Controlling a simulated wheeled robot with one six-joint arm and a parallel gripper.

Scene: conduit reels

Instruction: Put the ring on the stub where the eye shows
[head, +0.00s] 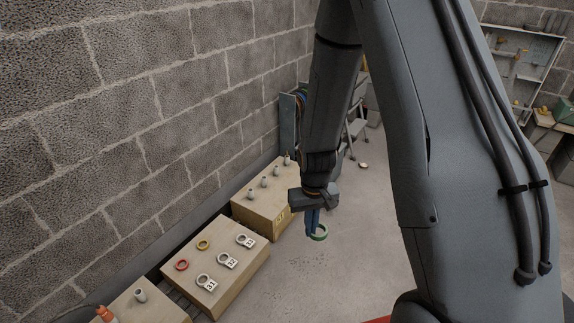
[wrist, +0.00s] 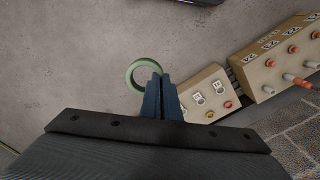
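My gripper (head: 312,222) points down over open floor and is shut on a green ring (head: 320,234). In the wrist view the green ring (wrist: 131,82) sticks out to the left of my blue fingertips (wrist: 160,90). Several grey stubs (head: 264,182) stand in a row on the far wooden box (head: 262,216), left of my gripper and apart from it. Another grey stub (head: 141,296) stands on the near wooden box at the bottom left. I cannot make out an eye mark in either view.
The middle box (head: 229,284) carries a red ring (head: 182,265), a yellow ring (head: 203,245) and several tagged grey rings (head: 227,261). An orange-topped piece (head: 106,313) is at the bottom left. A block wall (head: 150,120) runs behind the boxes. Floor right of them is clear.

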